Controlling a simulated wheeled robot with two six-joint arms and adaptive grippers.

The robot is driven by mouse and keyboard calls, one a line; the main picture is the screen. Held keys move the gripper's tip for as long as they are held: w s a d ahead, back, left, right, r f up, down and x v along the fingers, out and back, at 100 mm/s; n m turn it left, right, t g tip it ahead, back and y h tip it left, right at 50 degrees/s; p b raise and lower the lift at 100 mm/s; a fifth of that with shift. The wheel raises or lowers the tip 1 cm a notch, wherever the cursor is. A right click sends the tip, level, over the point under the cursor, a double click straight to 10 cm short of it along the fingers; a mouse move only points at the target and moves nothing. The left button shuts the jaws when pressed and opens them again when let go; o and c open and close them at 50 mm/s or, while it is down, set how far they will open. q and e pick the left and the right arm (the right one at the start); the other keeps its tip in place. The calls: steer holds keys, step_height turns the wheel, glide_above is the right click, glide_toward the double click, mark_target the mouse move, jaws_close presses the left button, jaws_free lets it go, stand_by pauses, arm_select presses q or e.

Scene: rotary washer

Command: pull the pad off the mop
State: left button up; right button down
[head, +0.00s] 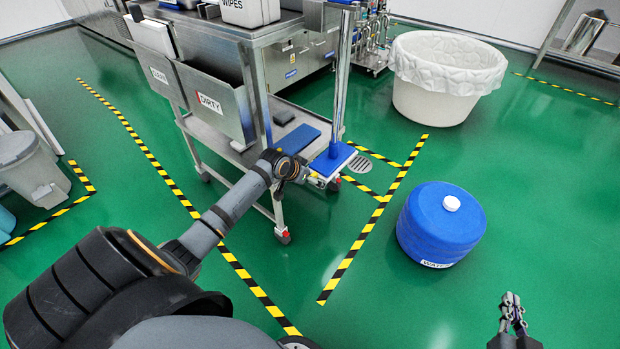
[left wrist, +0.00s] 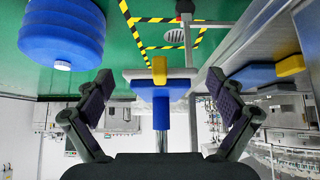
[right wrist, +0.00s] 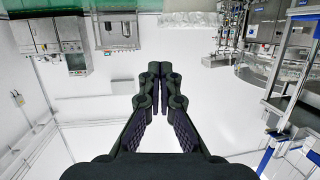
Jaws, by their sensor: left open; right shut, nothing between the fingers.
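The mop stands beside the steel cart, with its metal pole (head: 343,80) upright and its flat blue head (head: 330,160) low down. In the left wrist view the blue mop head (left wrist: 160,89) shows with a pale pad (left wrist: 135,74) against it and a yellow tab (left wrist: 159,66) at the pad's edge. My left gripper (left wrist: 160,84) is open, its fingers either side of the tab in that view, with no visible contact. In the head view its fingers are largely hidden behind its own wrist. My right gripper (head: 512,299) is shut and empty at the lower right, far from the mop.
The steel cart (head: 235,155) carries a DIRTY bin (head: 205,103) and, on its lower shelf, a blue pad (head: 297,138). A blue water drum (head: 440,228) stands right of the mop. A white lined tub (head: 435,100) is behind. Green floor between is clear.

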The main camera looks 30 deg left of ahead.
arm_select(q)
steer(key=shift+w+f, duration=0.15)
steer(key=shift+f, duration=0.1)
arm_select(e)
steer(key=shift+w+r+t, duration=0.25)
steer(key=shift+r+t, duration=0.15)
steer(key=shift+r, duration=0.45)
steer(key=shift+w+r+t, duration=0.25)
steer(key=shift+r+t, duration=0.15)
steer(key=shift+r, duration=0.45)
arm_select(q)
jaws_close()
stand_by(0.4)
steer(key=shift+w+r, duration=0.1)
steer(key=shift+r, duration=0.05)
arm_select(e)
steer(key=shift+f, duration=0.1)
